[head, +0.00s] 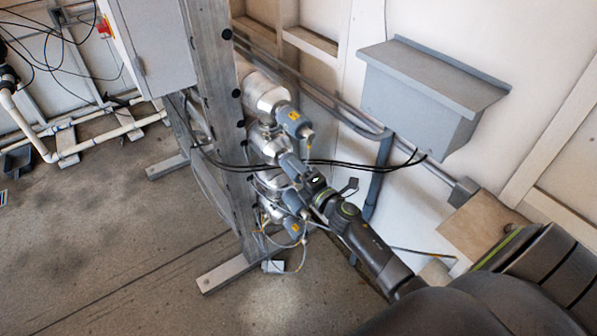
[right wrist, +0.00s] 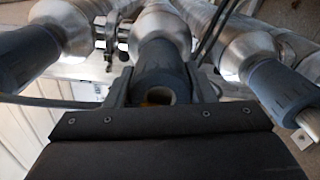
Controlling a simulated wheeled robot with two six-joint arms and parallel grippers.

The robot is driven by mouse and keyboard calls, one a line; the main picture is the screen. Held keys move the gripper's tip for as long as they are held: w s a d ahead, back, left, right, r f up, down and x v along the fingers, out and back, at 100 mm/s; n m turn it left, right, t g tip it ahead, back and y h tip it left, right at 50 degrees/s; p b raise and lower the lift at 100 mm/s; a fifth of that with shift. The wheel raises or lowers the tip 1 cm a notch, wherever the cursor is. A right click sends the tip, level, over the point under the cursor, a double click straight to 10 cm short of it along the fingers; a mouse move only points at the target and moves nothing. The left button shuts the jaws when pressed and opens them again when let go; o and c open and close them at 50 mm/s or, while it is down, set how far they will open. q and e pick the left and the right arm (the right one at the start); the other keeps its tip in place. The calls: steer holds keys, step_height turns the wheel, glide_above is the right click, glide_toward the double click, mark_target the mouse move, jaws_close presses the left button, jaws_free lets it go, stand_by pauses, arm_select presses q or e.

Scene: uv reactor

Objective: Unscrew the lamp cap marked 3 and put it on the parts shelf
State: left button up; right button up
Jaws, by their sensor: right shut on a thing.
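Three grey lamp caps stand one above another on shiny metal tube ends at the steel post: an upper cap (head: 293,118), a middle cap (head: 291,164) and a lower cap (head: 294,227). Orange labels show on the upper and lower caps, but I cannot read any number. My right gripper (head: 304,180) is shut on the middle cap. In the right wrist view this cap (right wrist: 163,68) sits between the two fingers (right wrist: 162,92), in line with its metal tube end. Its front is partly hidden by the gripper. I cannot identify the parts shelf for certain. My left gripper is out of view.
Black cables (head: 345,164) cross close to the gripper. Neighbouring caps flank it in the right wrist view, on the left (right wrist: 30,52) and right (right wrist: 283,88). A grey wall box (head: 420,95) and a wooden board (head: 478,225) are at right.

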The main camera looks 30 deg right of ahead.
steer(key=n, duration=0.3)
steer(key=shift+n, duration=0.4)
steer(key=shift+n+b, duration=0.3)
steer(key=shift+n, duration=0.4)
steer(key=shift+n, duration=1.2)
steer(key=n, duration=0.2)
steer(key=shift+n, duration=0.4)
steer(key=n+b, duration=0.1)
steer(key=n, duration=0.4)
steer(key=shift+s, duration=0.15)
